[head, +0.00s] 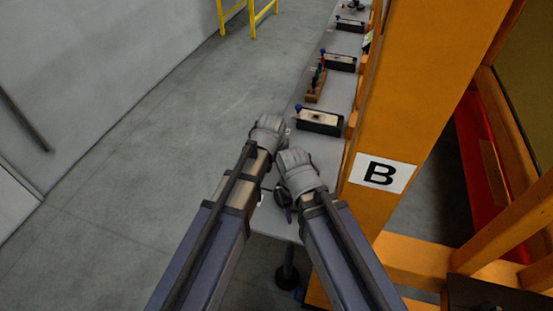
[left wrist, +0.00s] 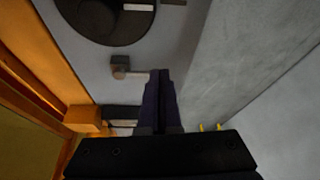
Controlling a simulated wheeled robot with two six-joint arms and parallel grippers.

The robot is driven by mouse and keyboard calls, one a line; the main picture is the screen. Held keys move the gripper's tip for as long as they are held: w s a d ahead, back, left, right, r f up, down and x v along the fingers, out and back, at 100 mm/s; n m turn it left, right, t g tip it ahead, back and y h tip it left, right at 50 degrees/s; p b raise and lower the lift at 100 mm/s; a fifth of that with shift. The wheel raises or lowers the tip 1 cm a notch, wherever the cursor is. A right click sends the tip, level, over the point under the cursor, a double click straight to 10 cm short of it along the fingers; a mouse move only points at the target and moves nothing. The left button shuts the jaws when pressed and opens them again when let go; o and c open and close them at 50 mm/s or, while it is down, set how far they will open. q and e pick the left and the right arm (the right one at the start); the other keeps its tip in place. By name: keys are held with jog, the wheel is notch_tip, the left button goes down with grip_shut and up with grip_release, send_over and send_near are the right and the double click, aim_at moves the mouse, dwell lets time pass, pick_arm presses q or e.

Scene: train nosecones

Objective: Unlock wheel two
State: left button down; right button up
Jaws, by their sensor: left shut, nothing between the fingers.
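My left gripper (head: 268,130) is over the near end of a grey bench. In the left wrist view its dark fingers (left wrist: 158,76) are shut and empty. A small grey block with a short pale bar (left wrist: 120,66) sits just left of the fingertips; I cannot tell whether they touch. Beyond it is a large dark round wheel (left wrist: 98,28), cut off by the top edge. In the head view a dark round part (head: 282,197) shows partly behind my right gripper (head: 294,158). The right gripper's finger state is unclear. No wheel number is readable.
The grey bench (head: 322,150) carries several black boxes, the nearest (head: 320,121) with a blue knob. A wooden block with coloured handles (head: 316,86) stands behind it. An orange post (head: 415,95) marked B rises close on the right. Open floor (head: 140,150) lies left.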

pick_arm(q)
jog(key=b+x, duration=0.6)
jog(key=x, duration=0.2)
jog(key=shift+f+b, duration=0.1)
jog(key=shift+b, duration=0.2)
pick_arm(e)
notch_tip(320, 180, down, 8)
jog(key=shift+r, duration=0.2)
pick_arm(q)
jog(key=w, duration=0.2)
jog(key=w+r+p, duration=0.1)
jog(key=shift+d, duration=0.3)
pick_arm(e)
jog(key=shift+r, duration=0.45)
pick_arm(q)
jog(key=shift+w, duration=0.35)
